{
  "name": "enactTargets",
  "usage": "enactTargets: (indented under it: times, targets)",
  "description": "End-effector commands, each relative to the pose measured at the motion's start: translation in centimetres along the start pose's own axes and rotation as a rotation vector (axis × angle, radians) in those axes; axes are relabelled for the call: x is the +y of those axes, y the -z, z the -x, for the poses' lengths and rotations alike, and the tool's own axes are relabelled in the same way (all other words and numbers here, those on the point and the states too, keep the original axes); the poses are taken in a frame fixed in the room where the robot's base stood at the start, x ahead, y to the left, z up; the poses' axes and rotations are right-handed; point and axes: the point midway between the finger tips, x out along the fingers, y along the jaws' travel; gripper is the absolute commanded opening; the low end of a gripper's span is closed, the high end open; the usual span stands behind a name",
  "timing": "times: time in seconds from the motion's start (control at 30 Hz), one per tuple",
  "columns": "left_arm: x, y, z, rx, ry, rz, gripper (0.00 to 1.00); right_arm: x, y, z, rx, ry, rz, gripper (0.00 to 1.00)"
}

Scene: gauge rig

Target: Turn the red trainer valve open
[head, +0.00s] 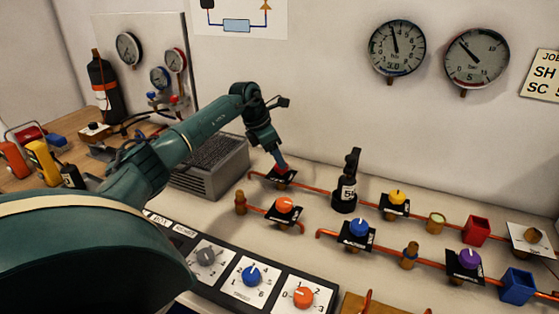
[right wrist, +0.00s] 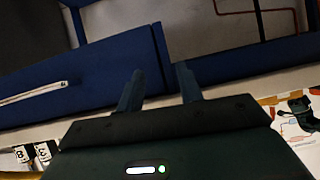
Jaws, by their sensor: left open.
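The red trainer valve (head: 284,168) sits on a black plate (head: 273,176) on the rear copper pipe, left of the black bottle. My left gripper (head: 281,164) points down right at its red knob, with the jaws open. The fingertips cover part of the knob, and I cannot tell whether they touch it. My right gripper (right wrist: 160,88) shows in the right wrist view with its two fingers apart and nothing between them.
An orange valve (head: 284,205) is close in front. A black bottle (head: 346,185) stands to the right, with yellow (head: 397,198), blue (head: 359,228) and purple (head: 469,259) valves beyond. A grey vented box (head: 210,172) is left of the gripper. A knob panel (head: 228,272) lies in front.

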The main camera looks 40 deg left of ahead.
Motion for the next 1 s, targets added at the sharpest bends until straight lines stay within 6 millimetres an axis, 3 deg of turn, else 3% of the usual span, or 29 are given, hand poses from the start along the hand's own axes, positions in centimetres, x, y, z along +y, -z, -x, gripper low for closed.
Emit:
enactTargets:
  times: [0.2,0.57,1.0]
  targets:
    - [0.0,0.0,-2.7,0.0,0.001,0.001,0.58,0.0,0.2,0.0,0.0,0.0,0.002,0.36]
    - [0.0,0.0,-3.2,0.0,-0.001,-0.001,0.58,0.1,0.1,-0.1,-0.002,-0.001,0.003,0.36]
    - [0.0,0.0,-3.2,0.0,0.0,-0.001,0.23,0.2,0.3,-0.1,0.002,-0.003,0.004,0.36]
